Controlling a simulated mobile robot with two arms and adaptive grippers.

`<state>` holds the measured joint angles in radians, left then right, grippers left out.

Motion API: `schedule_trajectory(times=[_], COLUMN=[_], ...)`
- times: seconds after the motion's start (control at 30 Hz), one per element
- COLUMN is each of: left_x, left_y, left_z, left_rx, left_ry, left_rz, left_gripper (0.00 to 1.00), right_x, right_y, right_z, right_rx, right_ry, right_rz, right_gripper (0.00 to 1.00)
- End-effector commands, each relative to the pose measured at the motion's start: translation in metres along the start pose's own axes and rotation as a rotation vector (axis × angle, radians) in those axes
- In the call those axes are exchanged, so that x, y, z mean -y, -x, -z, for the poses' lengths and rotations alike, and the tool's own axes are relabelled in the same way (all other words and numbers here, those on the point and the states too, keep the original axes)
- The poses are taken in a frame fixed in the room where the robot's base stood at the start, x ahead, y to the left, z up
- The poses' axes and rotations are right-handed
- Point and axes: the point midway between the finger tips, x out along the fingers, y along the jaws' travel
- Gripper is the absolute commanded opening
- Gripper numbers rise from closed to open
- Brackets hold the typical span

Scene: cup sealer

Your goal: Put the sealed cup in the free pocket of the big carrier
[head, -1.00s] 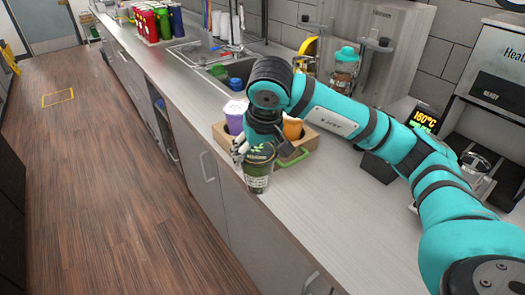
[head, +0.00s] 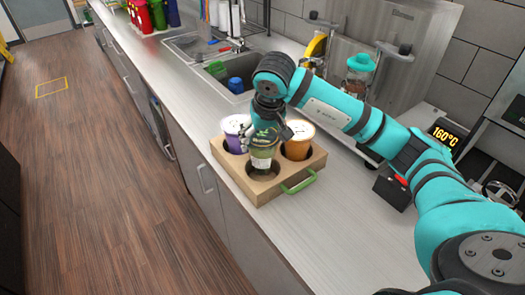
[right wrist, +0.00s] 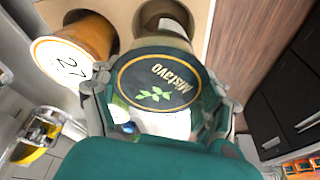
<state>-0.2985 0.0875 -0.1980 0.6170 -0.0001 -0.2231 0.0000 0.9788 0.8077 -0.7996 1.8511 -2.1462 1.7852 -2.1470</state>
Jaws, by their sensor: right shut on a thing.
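My right gripper (head: 267,132) is shut on this cup, with a finger on each side. The cup is over the front pocket of the brown carrier (head: 283,188); I cannot tell whether its base is inside the pocket. A purple cup (head: 235,132) and an orange cup (head: 298,140) stand in other pockets; the orange cup also shows in the right wrist view (right wrist: 85,42). My left gripper is not in view.
The carrier sits near the counter's front edge. A sink (head: 215,70) lies behind it, and a heater display (head: 444,135) stands at right. The counter (head: 290,230) in front of the carrier is clear.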

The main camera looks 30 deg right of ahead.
Motion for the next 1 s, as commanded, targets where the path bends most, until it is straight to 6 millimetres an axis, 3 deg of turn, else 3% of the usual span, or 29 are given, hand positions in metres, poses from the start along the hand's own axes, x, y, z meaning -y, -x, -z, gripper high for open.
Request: schedule_trajectory(times=[0.1,0.17,0.27,0.4,0.53,0.67,0.8,0.83,1.0], left_x=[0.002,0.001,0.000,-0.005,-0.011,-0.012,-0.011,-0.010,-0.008], left_y=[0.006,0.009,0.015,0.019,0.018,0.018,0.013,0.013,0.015], left_z=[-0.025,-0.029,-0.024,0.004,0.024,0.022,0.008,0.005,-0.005], left_rx=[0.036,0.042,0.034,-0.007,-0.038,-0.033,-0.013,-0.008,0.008], left_ry=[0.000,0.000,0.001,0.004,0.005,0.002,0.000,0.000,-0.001], left_rz=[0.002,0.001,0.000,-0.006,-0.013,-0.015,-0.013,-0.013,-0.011], left_gripper=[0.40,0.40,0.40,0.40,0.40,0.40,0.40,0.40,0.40], right_x=[0.000,0.000,-0.001,-0.002,-0.001,-0.001,-0.001,-0.002,-0.002], right_y=[-0.008,-0.014,-0.028,-0.044,-0.047,-0.047,-0.051,-0.051,-0.050], right_z=[-0.002,-0.004,-0.009,-0.013,-0.013,-0.013,-0.015,-0.015,-0.015], right_rx=[-0.001,0.001,0.002,-0.001,-0.005,-0.005,-0.004,-0.002,-0.001], right_ry=[-0.002,-0.002,-0.002,-0.002,-0.001,-0.001,-0.001,-0.001,-0.001], right_rz=[0.000,0.001,0.001,0.000,0.002,0.001,0.001,0.000,0.000], right_gripper=[0.18,0.18,0.18,0.18,0.18,0.18,0.18,0.77,0.99])
